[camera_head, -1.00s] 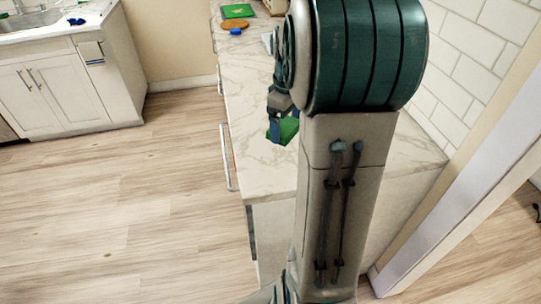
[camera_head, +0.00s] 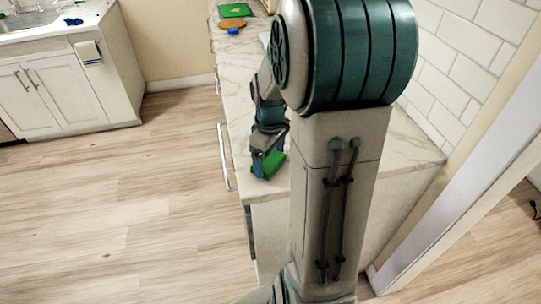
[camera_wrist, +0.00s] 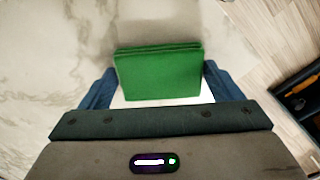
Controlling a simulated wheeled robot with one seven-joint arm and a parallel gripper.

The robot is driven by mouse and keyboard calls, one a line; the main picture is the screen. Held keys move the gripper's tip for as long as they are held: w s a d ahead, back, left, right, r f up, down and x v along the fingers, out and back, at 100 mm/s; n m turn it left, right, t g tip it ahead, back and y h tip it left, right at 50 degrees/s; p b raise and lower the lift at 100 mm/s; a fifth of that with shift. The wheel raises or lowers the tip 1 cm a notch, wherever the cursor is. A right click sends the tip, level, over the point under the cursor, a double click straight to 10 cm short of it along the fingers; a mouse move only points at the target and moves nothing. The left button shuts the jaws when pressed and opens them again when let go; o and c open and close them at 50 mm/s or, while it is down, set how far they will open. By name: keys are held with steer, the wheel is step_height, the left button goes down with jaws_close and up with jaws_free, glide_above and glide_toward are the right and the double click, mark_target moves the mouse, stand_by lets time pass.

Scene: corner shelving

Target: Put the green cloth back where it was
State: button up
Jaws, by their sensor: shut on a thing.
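The green cloth (camera_wrist: 160,74) is a folded block between the two blue fingers of my gripper (camera_wrist: 157,88) in the wrist view. My gripper is shut on it. A white patch shows just below the cloth in the wrist view. I cannot tell whether the cloth touches the counter. My arm hides part of the counter.
A green board (camera_head: 235,10), a round brown item (camera_head: 233,25) and a small blue item (camera_head: 234,31) lie at the counter's far end. An open drawer (camera_wrist: 300,95) with things inside shows at right in the wrist view. A tiled wall (camera_head: 455,70) bounds the counter's right side.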

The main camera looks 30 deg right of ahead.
mark_target(270, 160)
steer(key=shift+f, duration=0.15)
steer(key=o, duration=0.7)
step_height(270, 160, up, 11)
steer(key=shift+s+a+f+m+t, duration=0.4)
steer(key=shift+s+a+m, duration=0.6)
steer(key=shift+s+a, duration=1.05)
steer(key=shift+s+a+f+m+t, duration=0.1)
steer(key=shift+s+a+m+t, duration=0.7)
steer(key=shift+s+a, duration=1.2)
steer(key=shift+s+a+f+m+t, duration=0.25)
steer(key=shift+s+a+m, duration=0.95)
steer(key=shift+s+a, duration=0.8)
